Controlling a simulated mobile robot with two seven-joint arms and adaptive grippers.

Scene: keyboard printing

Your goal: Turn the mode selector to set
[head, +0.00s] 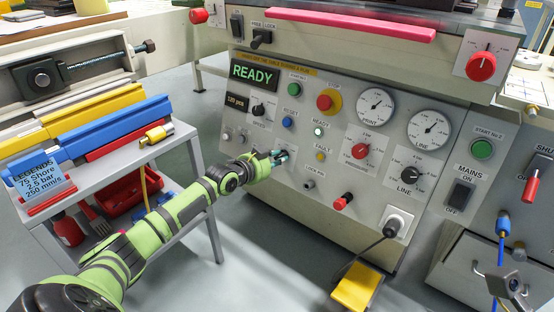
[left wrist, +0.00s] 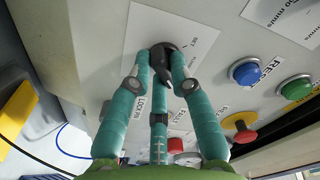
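In the left wrist view, a black knob (left wrist: 170,53) sits on a grey plate with a white label. My right gripper is not in view.
The READY display (head: 254,72) is lit green. The speed knob (head: 258,110), reset button (head: 287,122) and stop button (head: 328,101) lie above my left gripper. A fault lamp (head: 320,156) is to its right. A grey trolley (head: 185,150) stands left, beside my arm.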

